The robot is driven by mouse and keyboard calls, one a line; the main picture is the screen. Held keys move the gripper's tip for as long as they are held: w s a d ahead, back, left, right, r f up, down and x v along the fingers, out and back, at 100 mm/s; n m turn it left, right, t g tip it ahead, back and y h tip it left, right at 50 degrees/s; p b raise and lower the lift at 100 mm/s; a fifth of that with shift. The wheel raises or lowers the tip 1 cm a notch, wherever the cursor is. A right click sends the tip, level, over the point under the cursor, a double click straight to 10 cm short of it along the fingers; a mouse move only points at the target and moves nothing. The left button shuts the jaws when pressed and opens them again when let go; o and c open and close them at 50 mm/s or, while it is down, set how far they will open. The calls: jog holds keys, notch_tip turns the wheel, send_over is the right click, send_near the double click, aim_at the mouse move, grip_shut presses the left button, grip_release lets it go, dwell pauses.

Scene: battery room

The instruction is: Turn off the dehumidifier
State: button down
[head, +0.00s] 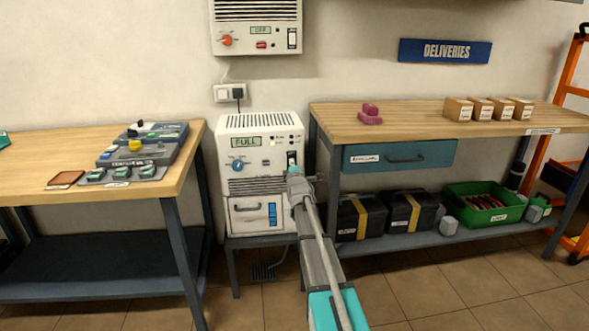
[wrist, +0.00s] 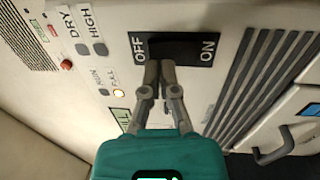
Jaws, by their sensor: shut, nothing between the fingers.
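The dehumidifier (head: 232,160) is a white box on a low stand between the two benches. Its front has a green display reading FULL (head: 246,142), a blue knob (head: 238,166) and a lower compartment with a handle. In the wrist view its black rocker switch (wrist: 187,50) lies between an OFF label (wrist: 139,48) and an ON label (wrist: 209,50). My gripper (wrist: 160,64) is shut and empty, its fingertips over the OFF end of the switch. Whether they touch it I cannot tell. In the head view my gripper (head: 293,172) covers part of the panel's right side.
The left bench (head: 50,170) and right bench (head: 400,122) stand close on either side. Tiled floor lies open in front.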

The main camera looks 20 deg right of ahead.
jog(key=shift+w+d, duration=0.1)
jog(key=shift+w, duration=0.25)
jog(key=shift+w+r, duration=0.15)
jog(key=shift+w, duration=0.15)
jog(key=r+p+v, duration=0.2)
jog(key=r+v, duration=0.1)
jog(key=v, duration=1)
jog(key=shift+s, duration=0.6)
